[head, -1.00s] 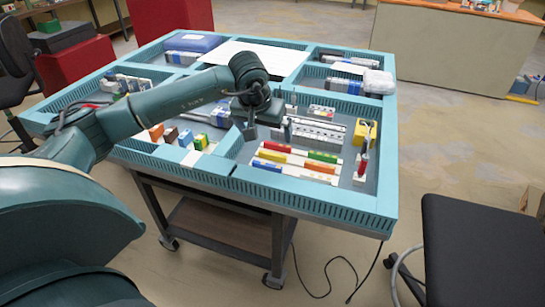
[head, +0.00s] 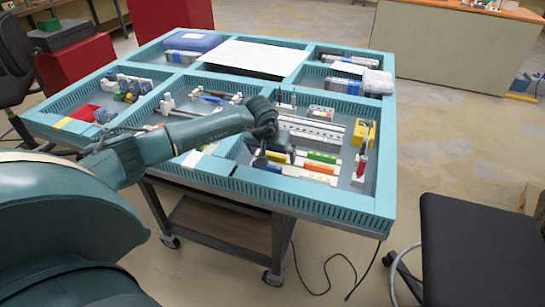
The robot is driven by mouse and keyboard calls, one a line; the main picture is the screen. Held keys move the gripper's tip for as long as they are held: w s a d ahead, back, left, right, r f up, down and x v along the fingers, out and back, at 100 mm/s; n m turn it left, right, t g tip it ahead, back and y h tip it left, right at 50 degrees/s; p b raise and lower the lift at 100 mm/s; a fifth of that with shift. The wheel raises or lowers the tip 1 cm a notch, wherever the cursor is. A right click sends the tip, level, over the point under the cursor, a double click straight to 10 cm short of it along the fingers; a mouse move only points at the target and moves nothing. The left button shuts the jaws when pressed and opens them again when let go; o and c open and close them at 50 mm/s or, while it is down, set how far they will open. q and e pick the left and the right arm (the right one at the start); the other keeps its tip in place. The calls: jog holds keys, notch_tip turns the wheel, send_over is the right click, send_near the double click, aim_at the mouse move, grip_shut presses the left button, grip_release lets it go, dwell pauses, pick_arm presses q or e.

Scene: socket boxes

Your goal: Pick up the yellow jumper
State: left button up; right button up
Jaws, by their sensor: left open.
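The yellow jumper (head: 277,157) is a short bar on a white strip in the front right compartment of the teal-edged table. My arm and gripper partly cover it from above. My left gripper (head: 264,158) points down, open, low over the left end of the jumper rows. Whether its fingers touch the yellow jumper or straddle it cannot be told. A green jumper (head: 322,157) and an orange jumper (head: 318,168) lie to its right. A blue jumper (head: 273,169) lies in the row in front. My right gripper is not in view.
A yellow box (head: 364,133) and a red-and-white part (head: 360,169) stand at the right of the same compartment. A grey rail with modules (head: 313,132) lies behind the jumpers. Teal slotted walls (head: 312,196) border the compartments. A black chair (head: 480,240) stands at the right front.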

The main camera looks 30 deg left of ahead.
pick_arm(q)
jog(key=shift+c, duration=0.4)
jog(key=c, duration=1)
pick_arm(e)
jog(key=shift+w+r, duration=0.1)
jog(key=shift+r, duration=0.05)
pick_arm(q)
jog(key=shift+o, duration=0.2)
jog(key=shift+r, duration=0.1)
